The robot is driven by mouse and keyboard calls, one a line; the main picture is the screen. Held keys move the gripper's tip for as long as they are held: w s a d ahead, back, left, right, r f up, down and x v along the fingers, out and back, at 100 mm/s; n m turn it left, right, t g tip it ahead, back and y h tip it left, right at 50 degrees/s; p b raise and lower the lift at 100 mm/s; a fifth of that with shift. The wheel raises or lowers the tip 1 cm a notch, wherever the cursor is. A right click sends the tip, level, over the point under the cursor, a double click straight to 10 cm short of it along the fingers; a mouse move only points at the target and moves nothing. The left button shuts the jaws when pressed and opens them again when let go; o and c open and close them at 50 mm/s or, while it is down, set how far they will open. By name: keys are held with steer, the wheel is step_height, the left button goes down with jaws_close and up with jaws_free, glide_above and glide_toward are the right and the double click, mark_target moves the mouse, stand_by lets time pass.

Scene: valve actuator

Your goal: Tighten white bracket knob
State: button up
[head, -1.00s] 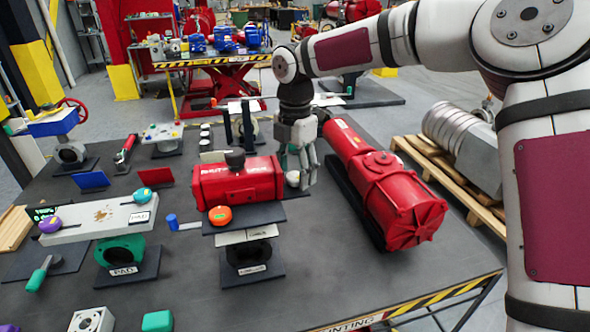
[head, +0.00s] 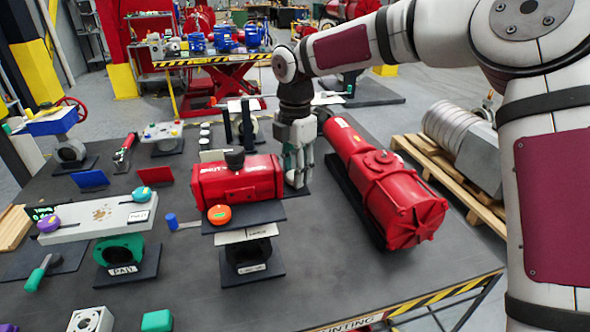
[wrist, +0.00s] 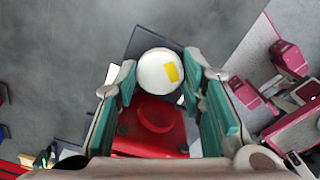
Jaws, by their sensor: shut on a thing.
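The white bracket knob (wrist: 157,70), round with a yellow mark, sits between the two green-lined fingers of my gripper (wrist: 160,82) in the wrist view. My gripper also shows in the head view (head: 297,178), pointing down at the right end of the red actuator (head: 238,180), and is shut on the knob. The knob is hidden behind the fingers in the head view. The red actuator body shows just below the knob in the wrist view (wrist: 150,125). An orange knob (head: 219,214) is on the actuator's near side.
A large red cylinder actuator (head: 385,190) lies close to the right of my gripper. A white plate (head: 100,217) with purple and teal knobs stands at left. The table (head: 330,285) is clear at the front right.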

steer(key=m+b, duration=0.1)
steer(key=m, duration=0.5)
steer(key=shift+b, duration=0.3)
steer(key=shift+m, duration=0.3)
steer(key=o, duration=1.1)
steer(key=shift+o, duration=0.2)
steer(key=shift+r, duration=0.1)
step_height(320, 180, up, 12)
